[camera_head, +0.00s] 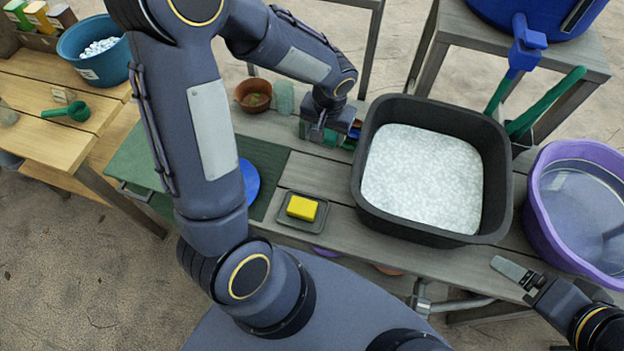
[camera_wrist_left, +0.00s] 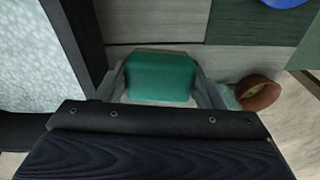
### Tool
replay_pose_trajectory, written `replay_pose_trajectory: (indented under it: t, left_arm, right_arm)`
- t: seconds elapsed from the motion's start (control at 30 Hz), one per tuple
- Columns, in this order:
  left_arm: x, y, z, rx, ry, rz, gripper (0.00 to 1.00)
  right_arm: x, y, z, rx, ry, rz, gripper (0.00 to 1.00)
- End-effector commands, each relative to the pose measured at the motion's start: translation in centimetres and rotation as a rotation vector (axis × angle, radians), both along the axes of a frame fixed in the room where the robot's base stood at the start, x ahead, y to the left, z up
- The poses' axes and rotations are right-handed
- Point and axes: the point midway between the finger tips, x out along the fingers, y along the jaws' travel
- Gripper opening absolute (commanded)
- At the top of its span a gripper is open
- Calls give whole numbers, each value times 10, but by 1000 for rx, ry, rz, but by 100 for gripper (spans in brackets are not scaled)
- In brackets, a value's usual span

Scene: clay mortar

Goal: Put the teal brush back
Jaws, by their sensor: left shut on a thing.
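My left gripper (camera_head: 328,138) is over the back of the grey bench, just left of the black tub, pointing down. In the left wrist view its two grey fingers (camera_wrist_left: 163,85) are shut on a green-teal block, which I take to be the teal brush (camera_wrist_left: 160,77). The brush's underside and any bristles are hidden. In the head view the arm and gripper cover most of it. My right gripper (camera_head: 515,270) is at the lower right, near the bench front by the purple basin. Its fingers show edge-on, so its opening is unclear.
The black tub (camera_head: 361,185) holds white, speckled contents. A purple basin (camera_head: 540,215) stands right. A yellow sponge (camera_head: 302,208) lies on a small tray (camera_head: 290,222). A terracotta pot (camera_head: 254,96) and clear glass (camera_head: 284,97) stand behind the green mat (camera_head: 270,165). Long green handles (camera_head: 545,102) rise behind the tub.

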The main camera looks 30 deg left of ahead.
Motion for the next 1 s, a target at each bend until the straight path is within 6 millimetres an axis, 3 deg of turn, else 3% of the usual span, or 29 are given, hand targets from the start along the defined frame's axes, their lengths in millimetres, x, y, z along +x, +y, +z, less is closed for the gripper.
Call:
replay_pose_trajectory:
  t: [0.03,0.2,0.5,0.87,1.0]
  left_arm:
    - [-6,7,-27,-25,27,32,43]
    - [-19,15,-49,-84,88,81,43]
    - [-22,15,-97,-94,102,86,43]
    - [-21,15,-139,-93,100,86,43]
    - [-20,15,-145,-94,95,87,43]
  right_arm:
    - [0,0,-26,0,0,0,87]
    - [0,0,-44,0,0,0,87]
    - [0,0,-42,0,-1,0,87]
    - [0,0,-43,0,-1,0,87]
    - [0,0,-43,0,0,0,87]
